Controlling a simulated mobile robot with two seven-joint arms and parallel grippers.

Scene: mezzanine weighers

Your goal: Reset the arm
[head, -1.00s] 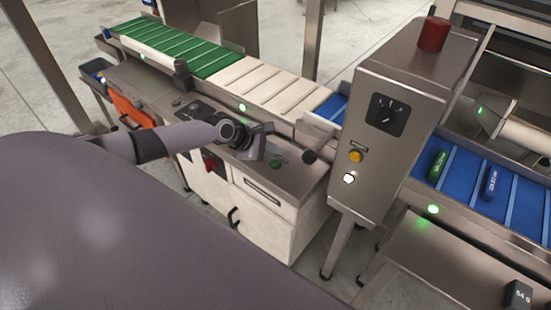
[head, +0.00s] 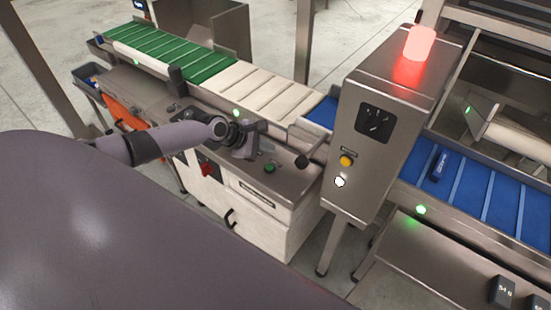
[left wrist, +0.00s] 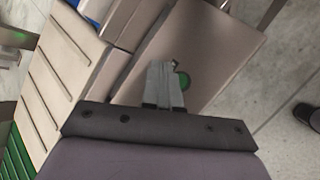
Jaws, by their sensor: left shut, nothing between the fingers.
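My left arm comes in from the left in the head view and reaches over the steel top of the machine cabinet (head: 285,187). My left gripper (head: 246,152) is shut and empty above that top, to the left of a green button (head: 270,168). In the left wrist view the closed fingers (left wrist: 168,68) point over the steel top, and the green button (left wrist: 184,81) shows partly behind them. I cannot tell whether the fingertips touch the surface. My right gripper is in neither view.
A steel control box (head: 385,130) with a dial, a yellow button and a lit red lamp (head: 420,43) stands right of the cabinet. A green and cream conveyor (head: 180,55) runs behind. A blue belt (head: 480,195) carries a dark blue packet (head: 439,165). Black weights (head: 502,291) stand front right.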

